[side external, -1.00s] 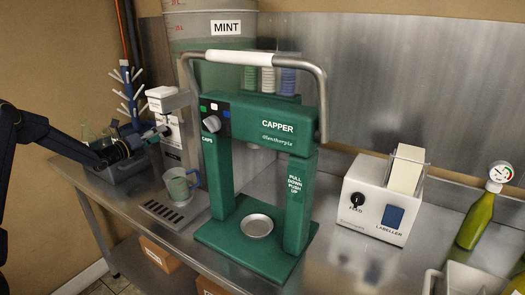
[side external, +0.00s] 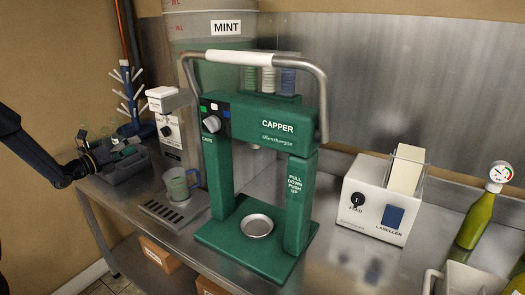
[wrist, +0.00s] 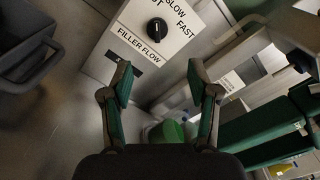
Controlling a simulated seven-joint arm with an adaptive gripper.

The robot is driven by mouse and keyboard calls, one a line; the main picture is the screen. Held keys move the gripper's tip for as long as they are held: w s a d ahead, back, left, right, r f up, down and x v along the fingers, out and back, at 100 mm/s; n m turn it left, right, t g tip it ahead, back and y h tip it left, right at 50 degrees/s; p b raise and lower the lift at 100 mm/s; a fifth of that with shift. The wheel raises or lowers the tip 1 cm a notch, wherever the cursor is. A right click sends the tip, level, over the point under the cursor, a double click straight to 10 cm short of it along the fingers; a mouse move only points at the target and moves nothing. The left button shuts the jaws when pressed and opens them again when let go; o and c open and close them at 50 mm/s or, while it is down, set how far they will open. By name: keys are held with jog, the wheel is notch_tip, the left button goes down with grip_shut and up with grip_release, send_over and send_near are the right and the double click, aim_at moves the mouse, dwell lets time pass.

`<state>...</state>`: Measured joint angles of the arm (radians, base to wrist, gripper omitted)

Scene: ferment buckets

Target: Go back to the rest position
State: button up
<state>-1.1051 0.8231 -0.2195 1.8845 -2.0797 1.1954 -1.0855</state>
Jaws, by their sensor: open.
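My gripper (side external: 128,152) is at the left end of the steel bench in the side external view, in front of or over the grey bin there. In the wrist view its two fingers (wrist: 158,72) are spread apart with nothing between them. The white filler (side external: 170,130) with its dark knob stands to the right of my gripper. Its front, lettered FILLER FLOW, shows ahead in the wrist view (wrist: 140,45). A green mug (side external: 178,185) stands by the filler's drip grate, apart from my gripper.
The grey bin (side external: 125,172) holds glassware by a blue drying rack (side external: 137,125). The green capper (side external: 262,128) stands mid-bench with a metal dish (side external: 257,225). Right are the labeller (side external: 375,205) and a green bottle (side external: 475,222) with a gauge. Open space lies left of the bench.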

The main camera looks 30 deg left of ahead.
jog(key=d+r+m+g+h, duration=0.35)
jog(key=d+m, duration=0.35)
jog(key=d, duration=0.3)
jog(key=d+r+m+g+h, duration=0.25)
jog(key=d+m+h, duration=0.35)
jog(key=d, duration=0.5)
jog(key=s+d+r+m+g+y, duration=0.1)
jog(key=s+d+r+m+g, duration=0.1)
jog(key=s+d+m+g, duration=0.55)
jog(key=s+d+m+y, duration=0.2)
jog(key=s+m+y, duration=0.2)
jog(key=s+m, duration=0.5)
jog(key=s+d+r+m+t+y, duration=0.1)
jog(key=s+d+m+y, duration=0.1)
jog(key=s+m+y, duration=0.3)
jog(key=s+m, duration=0.4)
jog(key=m, duration=0.6)
jog(key=shift+s+r, duration=0.15)
jog(key=shift+s, duration=0.05)
